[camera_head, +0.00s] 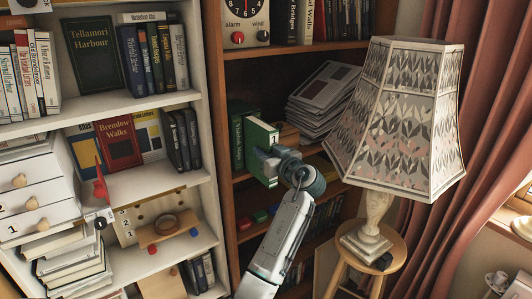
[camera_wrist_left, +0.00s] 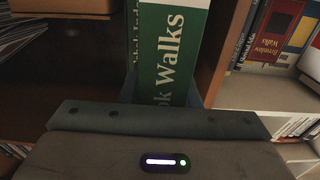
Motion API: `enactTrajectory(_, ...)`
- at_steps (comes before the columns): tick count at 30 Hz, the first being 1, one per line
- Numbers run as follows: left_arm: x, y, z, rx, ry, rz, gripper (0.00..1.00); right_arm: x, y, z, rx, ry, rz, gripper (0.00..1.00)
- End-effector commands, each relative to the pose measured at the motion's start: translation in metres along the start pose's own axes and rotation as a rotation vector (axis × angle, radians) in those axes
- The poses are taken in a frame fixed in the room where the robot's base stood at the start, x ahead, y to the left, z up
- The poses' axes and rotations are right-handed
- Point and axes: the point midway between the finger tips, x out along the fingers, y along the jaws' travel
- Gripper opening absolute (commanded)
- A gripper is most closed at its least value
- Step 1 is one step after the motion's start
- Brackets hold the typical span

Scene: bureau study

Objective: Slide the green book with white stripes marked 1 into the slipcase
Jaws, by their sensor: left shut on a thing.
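The green book with a white-edged block and a mark 1 (camera_head: 263,136) stands upright at the left end of a brown bookcase shelf. My left gripper (camera_head: 271,157) is shut on it from the front right. In the left wrist view the green book (camera_wrist_left: 172,45) rises from my left gripper, with white lettering ending in "Walks" and a white stripe. A darker green lettered volume (camera_head: 237,138) stands just left of the held book. I cannot tell whether the slipcase surrounds that volume, and I cannot tell how deep the held book sits. My right gripper is out of view.
The brown upright (camera_head: 219,130) borders the shelf closely on the left. Stacked papers (camera_head: 318,105) lie right of the book. A large lamp (camera_head: 400,120) on a stool (camera_head: 380,262) stands close on the right. White shelves with books and drawers fill the left.

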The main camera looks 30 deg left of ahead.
Motion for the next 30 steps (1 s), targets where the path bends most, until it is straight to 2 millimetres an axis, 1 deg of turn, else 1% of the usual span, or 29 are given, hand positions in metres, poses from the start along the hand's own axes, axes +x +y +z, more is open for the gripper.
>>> enactTrajectory(30,0.024,0.0,-0.001,-0.002,0.003,-0.001,0.0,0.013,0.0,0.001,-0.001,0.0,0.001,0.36)
